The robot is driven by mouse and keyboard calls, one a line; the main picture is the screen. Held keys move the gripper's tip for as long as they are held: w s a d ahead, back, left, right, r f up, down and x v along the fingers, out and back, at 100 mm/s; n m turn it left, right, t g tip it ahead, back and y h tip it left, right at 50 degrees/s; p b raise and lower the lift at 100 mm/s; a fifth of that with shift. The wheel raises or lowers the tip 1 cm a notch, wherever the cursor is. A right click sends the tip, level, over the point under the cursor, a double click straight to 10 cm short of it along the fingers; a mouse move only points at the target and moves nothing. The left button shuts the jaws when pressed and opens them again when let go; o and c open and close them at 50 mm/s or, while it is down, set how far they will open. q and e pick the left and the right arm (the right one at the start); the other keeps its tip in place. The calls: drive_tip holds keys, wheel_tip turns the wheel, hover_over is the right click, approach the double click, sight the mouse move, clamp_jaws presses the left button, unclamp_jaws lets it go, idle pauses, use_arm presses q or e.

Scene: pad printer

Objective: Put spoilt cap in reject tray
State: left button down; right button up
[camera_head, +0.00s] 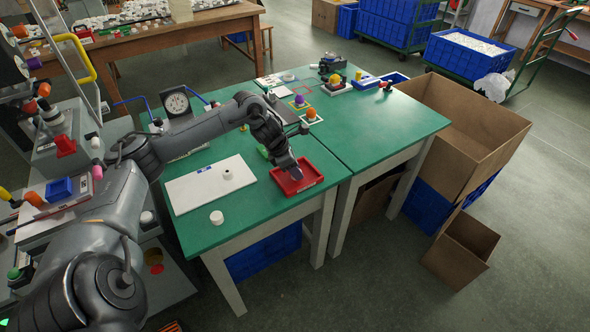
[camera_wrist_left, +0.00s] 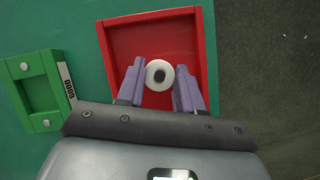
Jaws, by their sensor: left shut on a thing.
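The red reject tray (camera_head: 301,188) lies at the front right of the near green table. In the left wrist view the red tray (camera_wrist_left: 150,40) fills the area beyond the fingertips. My left gripper (camera_head: 289,174) is over the tray, pointing down. In the left wrist view its two purple-grey fingers (camera_wrist_left: 160,82) are shut on a round white cap (camera_wrist_left: 152,84) with a dark blotch in its middle. The cap lies within the tray's outline; whether it touches the floor of the tray I cannot tell. The fingers hide the cap in the head view. My right gripper is not seen.
A white board (camera_head: 195,190) holds a cap (camera_head: 227,173) with a dark mark; another white cap (camera_head: 216,217) stands near the front edge. A dial gauge (camera_head: 177,103) stands behind. The table's edge is close to the red tray.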

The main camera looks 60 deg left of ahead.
use_arm(q)
drive_tip(key=shift+a+f, duration=0.1)
drive_tip(key=c, duration=0.7)
unclamp_jaws()
drive_tip(key=shift+c, duration=0.2)
drive_tip(key=shift+r, duration=0.25)
drive_tip(key=p+v, duration=0.1)
drive_tip(key=v, duration=1.1)
